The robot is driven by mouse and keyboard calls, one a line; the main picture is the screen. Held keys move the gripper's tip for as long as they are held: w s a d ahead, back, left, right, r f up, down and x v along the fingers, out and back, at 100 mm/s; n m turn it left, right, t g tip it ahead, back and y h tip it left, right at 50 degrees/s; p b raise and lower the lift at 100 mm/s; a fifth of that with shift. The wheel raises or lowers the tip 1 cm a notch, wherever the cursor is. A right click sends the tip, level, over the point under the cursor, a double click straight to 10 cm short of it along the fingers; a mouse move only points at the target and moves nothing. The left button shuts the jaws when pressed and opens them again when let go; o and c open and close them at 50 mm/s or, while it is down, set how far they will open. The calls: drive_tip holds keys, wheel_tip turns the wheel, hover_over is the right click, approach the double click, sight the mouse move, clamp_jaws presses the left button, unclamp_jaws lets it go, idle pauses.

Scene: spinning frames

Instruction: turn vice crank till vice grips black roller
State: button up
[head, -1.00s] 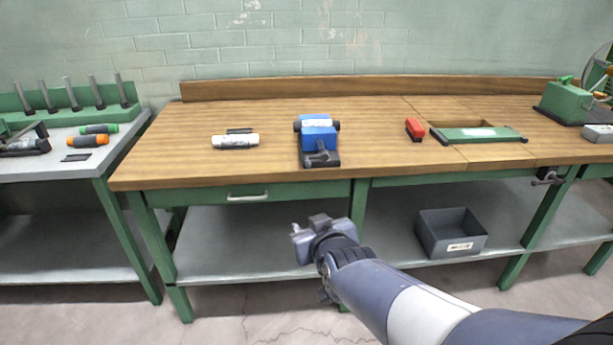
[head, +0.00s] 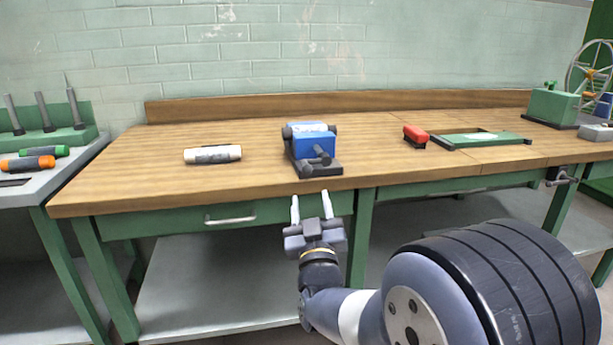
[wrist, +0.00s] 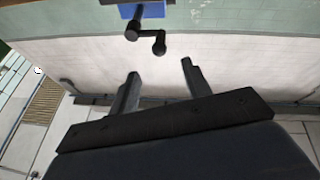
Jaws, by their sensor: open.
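The blue vice (head: 309,144) sits on a dark base on the wooden bench, near its front edge. Its dark crank (head: 318,155) faces me and also shows at the top of the wrist view (wrist: 152,36). Dark ends of what looks like the black roller (head: 287,132) stick out on both sides of the vice; its middle is hidden, and I cannot tell whether the jaws touch it. My gripper (head: 310,196) is open and empty, in front of the bench edge below the vice. Its fingers point toward the crank, apart from it.
A white roller (head: 213,154) lies left of the vice, and a red block (head: 415,136) lies to its right. A green frame (head: 485,140) is further right. The bench's front edge and drawer (head: 231,211) lie close to my gripper. Bench top around the vice is clear.

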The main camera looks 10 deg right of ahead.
sight(307, 173)
drive_tip(key=x, duration=1)
drive_tip(key=shift+w+r, duration=0.1)
drive_tip(key=c, duration=1)
